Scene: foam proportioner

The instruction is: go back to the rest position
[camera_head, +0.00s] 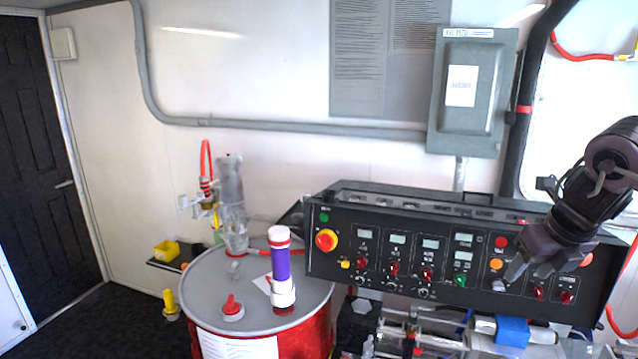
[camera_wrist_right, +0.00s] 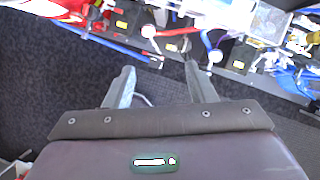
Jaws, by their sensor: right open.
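My right gripper (camera_head: 516,270) hangs in front of the right part of the black control panel in the head view, its arm coming in from the right edge. In the right wrist view its two fingers (camera_wrist_right: 160,88) are spread apart with nothing between them, above dark floor. The control panel (camera_head: 335,274) has several small displays, red knobs and a large red-yellow switch (camera_head: 326,240). Whether the gripper touches the panel cannot be told from the head view. My left gripper is not in view.
A red drum with a grey lid (camera_head: 212,290) stands left of the panel, bearing a white and purple cylinder (camera_head: 281,268) and a red-handled cap (camera_head: 232,308). Pipes and hoses (camera_head: 425,340) lie below the panel. A grey box (camera_head: 470,90) hangs on the wall. Dark floor (camera_head: 105,325) is open at left.

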